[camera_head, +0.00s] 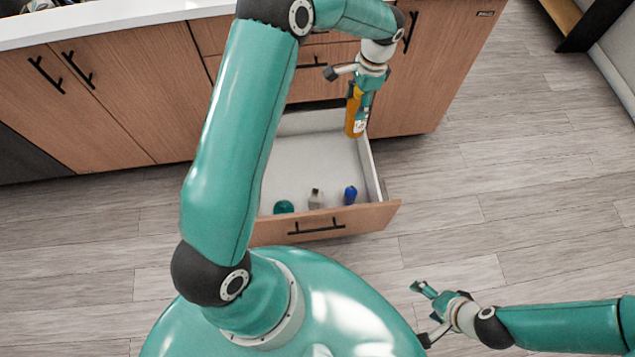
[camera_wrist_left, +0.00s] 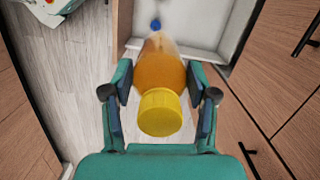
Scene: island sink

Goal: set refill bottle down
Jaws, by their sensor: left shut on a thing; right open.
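The refill bottle is an orange bottle (camera_head: 354,112) with a yellow cap, which shows in the left wrist view (camera_wrist_left: 161,112). My left gripper (camera_head: 366,92) is shut on it, with one finger on each side below the cap. The bottle hangs near upright over the right back part of the open drawer (camera_head: 384,214); I cannot tell whether its base touches the drawer floor. My right gripper (camera_head: 421,312) is open and empty at the lower right, apart from the drawer.
A green item (camera_head: 284,207), a pale bottle (camera_head: 316,199) and a blue bottle (camera_head: 350,195) stand along the drawer's front. The drawer's middle is clear. Wooden cabinet fronts (camera_head: 120,105) and a white counter (camera_head: 110,22) lie behind. Floor is free on the right.

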